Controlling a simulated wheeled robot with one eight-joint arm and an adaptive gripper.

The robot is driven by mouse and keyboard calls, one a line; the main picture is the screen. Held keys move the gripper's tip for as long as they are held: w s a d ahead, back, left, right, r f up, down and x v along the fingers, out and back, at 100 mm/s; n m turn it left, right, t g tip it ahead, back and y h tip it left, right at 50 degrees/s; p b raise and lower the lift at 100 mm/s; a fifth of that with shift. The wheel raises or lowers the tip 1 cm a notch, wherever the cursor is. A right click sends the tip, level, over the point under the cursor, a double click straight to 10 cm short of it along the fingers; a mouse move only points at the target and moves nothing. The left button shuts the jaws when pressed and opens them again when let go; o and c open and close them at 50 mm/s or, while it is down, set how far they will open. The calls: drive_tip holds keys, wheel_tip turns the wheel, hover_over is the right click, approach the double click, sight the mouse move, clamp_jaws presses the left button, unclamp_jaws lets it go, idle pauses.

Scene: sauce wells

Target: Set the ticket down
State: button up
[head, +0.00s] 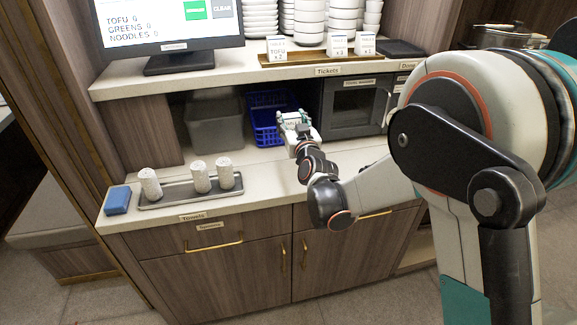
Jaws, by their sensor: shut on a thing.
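My gripper (294,122) is out over the counter in front of the blue basket. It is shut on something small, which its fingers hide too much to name. Three white tickets stand upright in a row on the upper shelf: one reading TOFU x2 (276,48), a middle one marked x3 (337,45) and a right one marked x3 (365,44). They stand on a wooden ticket rail (300,61) above a "Tickets" label. My gripper is below this shelf, apart from the tickets.
A grey tray (170,202) with three rolled towels and a blue block (118,200) are on the counter's left. A grey bin (215,125), blue basket (263,128) and small oven (352,110) stand under the shelf. A screen (168,24) and stacked bowls are above.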

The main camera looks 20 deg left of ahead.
wheel_tip(320, 180, down, 14)
drive_tip(key=b, duration=0.4)
drive_tip(key=shift+r+b, duration=0.1)
drive_tip(key=shift+b, duration=0.2)
drive_tip(key=o, duration=1.1)
drive_tip(key=shift+o, duration=0.2)
